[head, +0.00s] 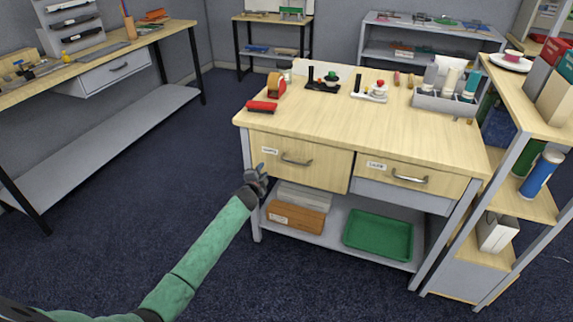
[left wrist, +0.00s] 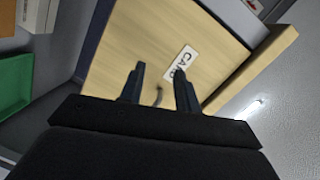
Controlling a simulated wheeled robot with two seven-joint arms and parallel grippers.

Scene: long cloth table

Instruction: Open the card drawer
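The card drawer (head: 325,172) is the left of two pale wood drawer fronts under the workbench top. It looks closed. A label starting "CAR" (left wrist: 181,64) shows on its front in the left wrist view. Its curved metal handle (head: 297,161) is in the middle of the front. My left gripper (head: 262,170) is open and empty in front of the drawer's left part, left of the handle. In the left wrist view its two fingers (left wrist: 160,88) stand apart, pointing at the front. Part of the handle (left wrist: 158,96) shows between them, partly hidden. My right gripper is out of view.
The right drawer (head: 425,179) has its own handle and label. On the shelf below are an orange-brown box (head: 296,217) and a green tray (head: 378,236). A shelf rack (head: 520,150) stands close on the right. The floor left of the bench is clear.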

